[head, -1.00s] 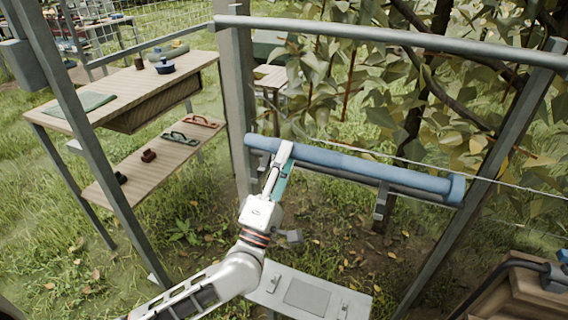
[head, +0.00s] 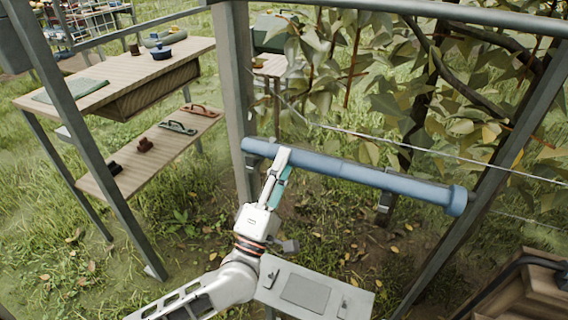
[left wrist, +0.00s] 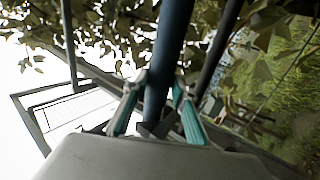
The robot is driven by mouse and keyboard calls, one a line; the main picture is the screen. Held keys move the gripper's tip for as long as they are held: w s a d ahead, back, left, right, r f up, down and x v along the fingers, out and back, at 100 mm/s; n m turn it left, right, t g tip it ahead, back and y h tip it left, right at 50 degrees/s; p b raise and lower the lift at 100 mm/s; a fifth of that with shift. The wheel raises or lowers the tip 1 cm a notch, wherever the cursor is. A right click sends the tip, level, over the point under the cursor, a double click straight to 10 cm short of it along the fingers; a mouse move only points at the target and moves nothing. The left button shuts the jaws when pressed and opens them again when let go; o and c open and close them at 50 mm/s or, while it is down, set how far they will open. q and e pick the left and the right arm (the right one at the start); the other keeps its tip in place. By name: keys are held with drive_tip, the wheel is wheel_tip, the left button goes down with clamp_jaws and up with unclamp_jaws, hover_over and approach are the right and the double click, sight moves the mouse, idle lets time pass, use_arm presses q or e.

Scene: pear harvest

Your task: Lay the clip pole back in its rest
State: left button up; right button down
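The clip pole (head: 340,170) is a long blue tube with a wider collar at its right end. It slopes down to the right across the head view. My left gripper (head: 281,158) is around it near its left end. In the left wrist view the pole (left wrist: 168,50) passes between the teal fingertips (left wrist: 160,85), which appear closed on it. A grey rest bracket (head: 384,202) shows under the pole's right half. The pole hides most of the rest, so I cannot tell whether they touch. My right gripper is not in view.
Grey frame posts (head: 235,90) stand on both sides, with a top bar (head: 400,12) above. A thin wire and leafy branches (head: 440,110) lie behind the pole. A wooden table (head: 120,75) with a lower shelf stands left. A small grey platform (head: 315,288) sits below.

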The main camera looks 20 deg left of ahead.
use_arm(q)
drive_tip(key=o, duration=0.5)
drive_tip(key=v, duration=1.2)
drive_tip(key=shift+r, duration=0.1)
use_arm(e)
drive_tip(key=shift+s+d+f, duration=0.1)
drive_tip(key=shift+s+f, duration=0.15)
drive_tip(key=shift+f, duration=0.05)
